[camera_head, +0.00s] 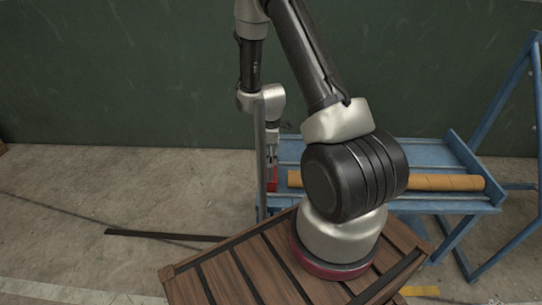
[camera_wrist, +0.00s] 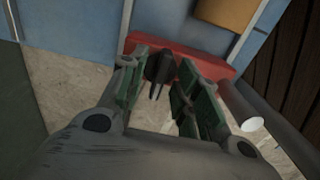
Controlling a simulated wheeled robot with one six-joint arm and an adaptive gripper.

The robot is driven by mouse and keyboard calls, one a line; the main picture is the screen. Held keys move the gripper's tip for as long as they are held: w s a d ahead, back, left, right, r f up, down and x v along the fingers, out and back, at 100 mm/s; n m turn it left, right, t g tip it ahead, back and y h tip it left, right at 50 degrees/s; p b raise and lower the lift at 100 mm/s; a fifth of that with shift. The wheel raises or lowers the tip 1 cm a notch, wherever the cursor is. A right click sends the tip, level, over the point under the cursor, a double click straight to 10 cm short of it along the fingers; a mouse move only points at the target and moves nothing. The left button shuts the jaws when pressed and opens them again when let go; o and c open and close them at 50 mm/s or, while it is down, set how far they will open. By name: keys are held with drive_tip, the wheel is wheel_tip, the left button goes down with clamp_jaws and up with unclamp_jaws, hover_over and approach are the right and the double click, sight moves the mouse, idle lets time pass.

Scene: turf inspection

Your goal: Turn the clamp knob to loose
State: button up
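The clamp knob (camera_wrist: 160,66) is a small black piece with a prong, in front of a red clamp block (camera_wrist: 205,62) in the wrist view. My gripper (camera_wrist: 164,58) has its two green-padded fingers apart, one on each side of the knob, with gaps visible between pads and knob. In the head view my gripper (camera_head: 271,150) points down at the red clamp block (camera_head: 272,179) at the left end of the blue bench (camera_head: 425,152). The knob cannot be made out in the head view.
A tan roll (camera_head: 440,182) lies along the bench; part of it shows in the wrist view (camera_wrist: 226,12). A grey post (camera_head: 260,150) stands close beside my gripper. A slatted wooden crate (camera_head: 225,275) is in front of the bench. Bare concrete lies to the left.

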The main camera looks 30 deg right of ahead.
clamp_jaws()
drive_tip(key=shift+m, duration=0.4)
drive_tip(key=m, duration=0.4)
drive_tip(key=shift+m, duration=0.3)
drive_tip(key=m, duration=1.1)
drive_tip(key=shift+m, duration=0.4)
drive_tip(key=m, duration=0.6)
drive_tip(key=shift+m, duration=0.3)
